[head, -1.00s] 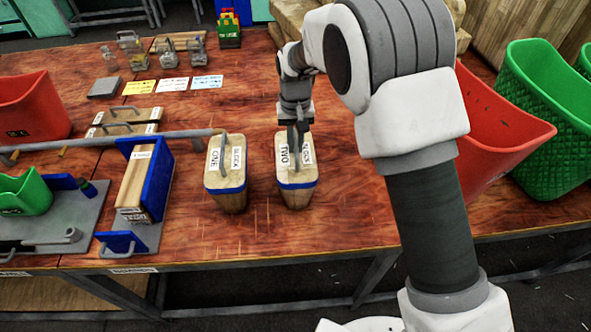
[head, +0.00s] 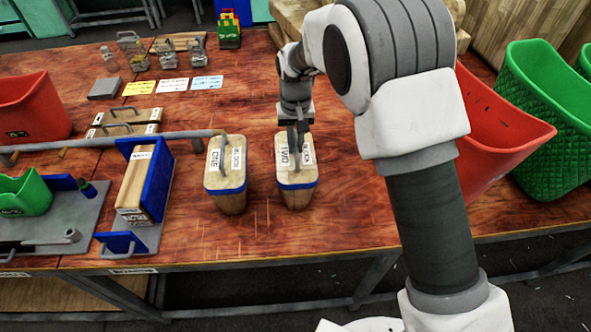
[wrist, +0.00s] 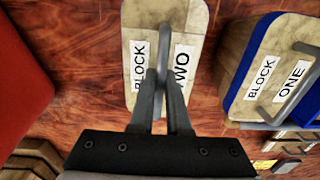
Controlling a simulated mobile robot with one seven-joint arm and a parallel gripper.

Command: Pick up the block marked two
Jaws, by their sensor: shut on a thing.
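The block marked two (head: 297,175) is a wooden block with a blue band and a grey handle on top, standing upright on the red-brown table. It also fills the upper middle of the wrist view (wrist: 139,65), with its "BLOCK" and "TWO" labels partly covered by the fingers. My gripper (head: 298,132) comes down from above and is shut on the handle of this block; its fingers (wrist: 161,92) close on the handle in the wrist view. The block appears to rest on the table.
The block marked one (head: 226,175) stands just left, with a small gap. A blue-and-wood press (head: 146,180) is farther left. A red bin (head: 500,130) and a green bin (head: 555,120) are at the right. The table in front of the blocks is clear.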

